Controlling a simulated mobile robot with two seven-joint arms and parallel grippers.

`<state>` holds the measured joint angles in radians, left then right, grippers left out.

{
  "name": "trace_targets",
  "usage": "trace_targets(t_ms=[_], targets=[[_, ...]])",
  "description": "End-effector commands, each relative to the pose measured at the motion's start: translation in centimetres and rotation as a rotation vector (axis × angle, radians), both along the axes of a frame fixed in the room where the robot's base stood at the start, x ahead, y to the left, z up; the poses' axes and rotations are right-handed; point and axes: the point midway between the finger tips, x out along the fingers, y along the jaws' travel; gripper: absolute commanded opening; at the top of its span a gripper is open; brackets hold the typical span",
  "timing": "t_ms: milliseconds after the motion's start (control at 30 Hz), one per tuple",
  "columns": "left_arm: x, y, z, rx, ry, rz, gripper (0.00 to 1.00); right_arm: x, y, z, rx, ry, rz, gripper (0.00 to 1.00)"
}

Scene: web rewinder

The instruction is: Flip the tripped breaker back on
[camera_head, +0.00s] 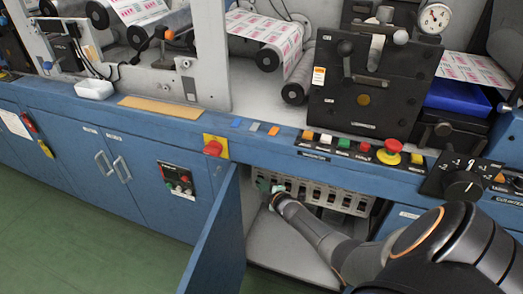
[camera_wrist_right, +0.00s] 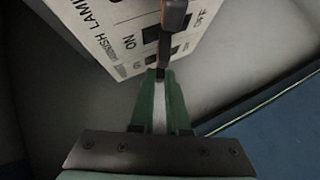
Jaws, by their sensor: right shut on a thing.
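A row of pale breakers (camera_head: 325,194) sits inside the open blue cabinet under the machine counter. My right gripper (camera_head: 268,186) is at the left end of this row. In the right wrist view, its green fingers (camera_wrist_right: 158,82) are shut on a dark breaker lever (camera_wrist_right: 173,18) with an orange-brown side. The lever stands out from the pale breaker face (camera_wrist_right: 118,25), which carries black lettering including "ON". The fingers and lever hide part of this face. My left gripper is not in view.
The open blue cabinet door (camera_head: 215,240) stands left of my right arm. The counter edge with several buttons and a red emergency stop (camera_head: 392,146) runs above the opening. A rotary knob panel (camera_head: 463,182) is at right. Green floor (camera_head: 85,225) is clear at left.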

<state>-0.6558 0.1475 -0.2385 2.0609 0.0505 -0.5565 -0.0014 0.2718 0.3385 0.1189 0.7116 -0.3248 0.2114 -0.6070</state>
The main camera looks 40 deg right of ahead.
Motion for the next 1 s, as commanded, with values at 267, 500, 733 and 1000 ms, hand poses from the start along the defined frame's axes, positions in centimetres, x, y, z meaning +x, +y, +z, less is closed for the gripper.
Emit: trace_targets(t_ms=[267,500,733,1000], targets=[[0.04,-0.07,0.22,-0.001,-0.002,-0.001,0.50,-0.06,-0.09,-0.03,0.012,0.008,-0.001,0.00],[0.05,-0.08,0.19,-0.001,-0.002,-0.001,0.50,-0.05,-0.09,-0.03,0.012,0.008,-0.001,0.00],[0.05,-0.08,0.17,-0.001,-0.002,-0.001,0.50,-0.03,-0.08,-0.01,0.012,0.007,-0.001,0.33],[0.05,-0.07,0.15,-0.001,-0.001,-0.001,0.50,0.00,-0.04,0.03,0.011,0.006,0.000,0.44]])
